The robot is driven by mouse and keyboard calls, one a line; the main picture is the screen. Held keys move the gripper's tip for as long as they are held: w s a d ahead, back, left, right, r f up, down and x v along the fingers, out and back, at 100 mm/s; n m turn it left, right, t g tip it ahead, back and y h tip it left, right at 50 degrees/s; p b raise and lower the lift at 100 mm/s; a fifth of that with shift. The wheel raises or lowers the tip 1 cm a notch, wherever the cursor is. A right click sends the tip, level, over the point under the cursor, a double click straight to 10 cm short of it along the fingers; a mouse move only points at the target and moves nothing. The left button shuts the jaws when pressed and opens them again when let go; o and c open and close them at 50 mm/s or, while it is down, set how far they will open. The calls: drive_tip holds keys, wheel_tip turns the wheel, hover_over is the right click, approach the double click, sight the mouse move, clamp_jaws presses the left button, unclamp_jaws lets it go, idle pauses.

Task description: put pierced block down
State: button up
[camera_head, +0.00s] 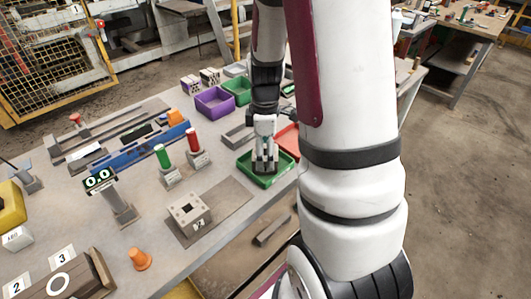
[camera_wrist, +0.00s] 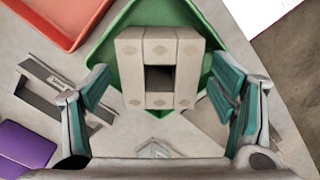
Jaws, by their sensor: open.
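The pierced block (camera_wrist: 131,74) is pale grey-beige, with a dark square hole through its middle. In the wrist view it sits over the floor of the green tray (camera_wrist: 104,62), between my fingers. My gripper (camera_wrist: 158,95) is open, with teal pads on both sides of the block and a clear gap on each side. In the head view my gripper (camera_head: 264,163) points down into the green tray (camera_head: 284,178), and its fingers largely hide the block there.
A red tray (camera_wrist: 62,44) lies beside the green one. A purple bin (camera_head: 214,103) and another green bin (camera_head: 238,90) stand behind.

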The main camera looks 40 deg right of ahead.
wheel_tip(320, 180, up, 11)
drive_tip(key=s+a+r+m+t, duration=0.2)
drive_tip(key=s+a+r+m, duration=0.25)
drive_tip(key=a+r, duration=0.45)
drive_tip(key=s+a+r+m+t, duration=0.2)
drive_tip(key=s+a+m, duration=0.3)
drive_tip(key=s+a, duration=0.3)
drive_tip(key=s, duration=0.3)
drive_tip(key=shift+a+p, duration=0.3)
drive_tip(key=shift+a, duration=0.1)
drive_tip(key=shift+s, duration=0.1)
drive_tip(key=shift+r+p, duration=0.45)
drive_tip(key=shift+r, duration=0.2)
